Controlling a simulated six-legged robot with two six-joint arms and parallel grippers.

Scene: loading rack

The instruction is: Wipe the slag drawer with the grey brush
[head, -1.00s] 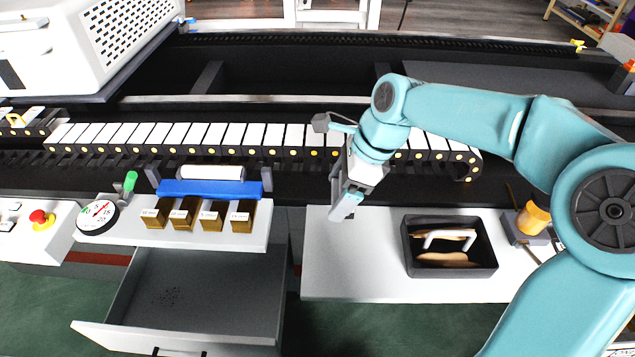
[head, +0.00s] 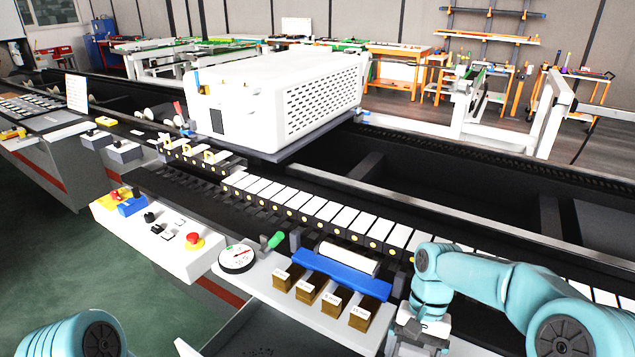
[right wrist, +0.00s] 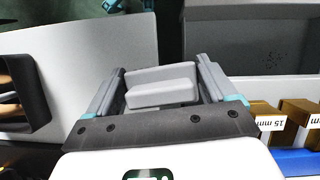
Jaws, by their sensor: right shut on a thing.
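The slag drawer (head: 243,332) is pulled open below the gauge shelf, cut off by the bottom edge of the head view. Its grey floor with dark specks also shows at the upper right of the right wrist view (right wrist: 232,50). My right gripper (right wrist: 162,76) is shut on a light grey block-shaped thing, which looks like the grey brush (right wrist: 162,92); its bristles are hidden. The gripper is over the shelf area, beside the drawer.
A shelf (head: 262,285) carries a round dial (head: 238,258), several brown labelled blocks (head: 335,299) and a blue holder (head: 342,272) with a white roll. A control box (head: 150,232) stands left. A dark tray (right wrist: 28,85) is at the left of the wrist view.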

